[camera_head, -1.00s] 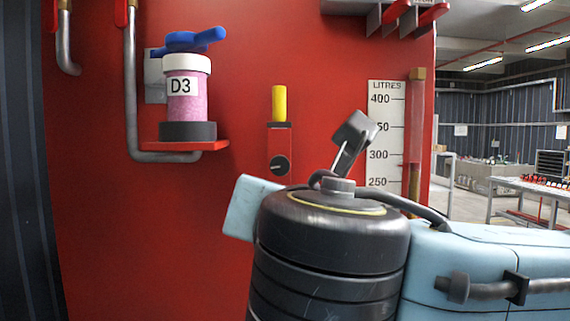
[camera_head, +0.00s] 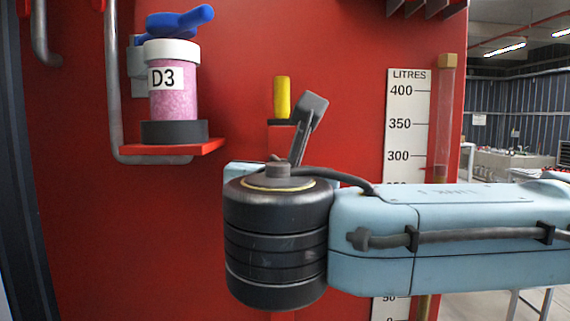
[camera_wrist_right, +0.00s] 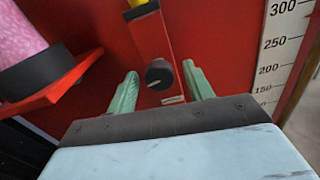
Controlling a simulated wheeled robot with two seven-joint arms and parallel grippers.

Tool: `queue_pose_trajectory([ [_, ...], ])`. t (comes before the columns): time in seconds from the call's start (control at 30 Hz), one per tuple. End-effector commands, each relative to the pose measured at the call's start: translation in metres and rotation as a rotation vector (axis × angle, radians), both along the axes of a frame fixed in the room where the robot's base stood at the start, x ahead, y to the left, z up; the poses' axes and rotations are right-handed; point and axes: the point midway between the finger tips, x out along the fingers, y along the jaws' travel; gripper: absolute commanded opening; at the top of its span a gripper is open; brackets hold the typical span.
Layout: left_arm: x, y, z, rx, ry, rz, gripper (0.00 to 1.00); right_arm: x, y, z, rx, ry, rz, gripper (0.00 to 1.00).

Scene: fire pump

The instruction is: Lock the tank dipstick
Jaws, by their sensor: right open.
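The dipstick's yellow handle (camera_head: 281,97) stands upright on the red wall panel in the head view. Its lower edge also shows at the top of the right wrist view (camera_wrist_right: 137,3). Below it, a red bracket (camera_wrist_right: 153,38) carries a round black knob (camera_wrist_right: 158,74) with a pale pointer mark. The knob is hidden behind my right arm in the head view. My right gripper (camera_wrist_right: 160,80) is open, its two green fingers apart on either side of the knob. I cannot tell whether they touch it. My left gripper is not in view.
A pink jar marked D3 (camera_head: 174,92) with a blue valve handle (camera_head: 175,24) stands on a red shelf (camera_head: 172,149) to the left. A white litre scale (camera_head: 400,138) and a clear gauge tube (camera_head: 442,115) are to the right. Grey pipes run down the left.

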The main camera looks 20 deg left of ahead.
Motion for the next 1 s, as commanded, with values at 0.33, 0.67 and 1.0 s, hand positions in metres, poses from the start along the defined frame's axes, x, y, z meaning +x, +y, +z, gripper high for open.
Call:
queue_pose_trajectory([
  [0.33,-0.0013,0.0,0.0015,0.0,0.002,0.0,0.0,0.0059,-0.001,-0.0002,0.001,0.0,-0.009,0.52],
  [0.67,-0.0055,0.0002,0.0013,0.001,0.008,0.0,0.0,0.0057,-0.0009,-0.0002,0.001,0.001,-0.009,0.22],
  [1.0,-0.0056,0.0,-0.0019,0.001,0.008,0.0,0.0,0.0057,-0.0009,-0.0011,0.018,0.006,-0.009,0.07],
])
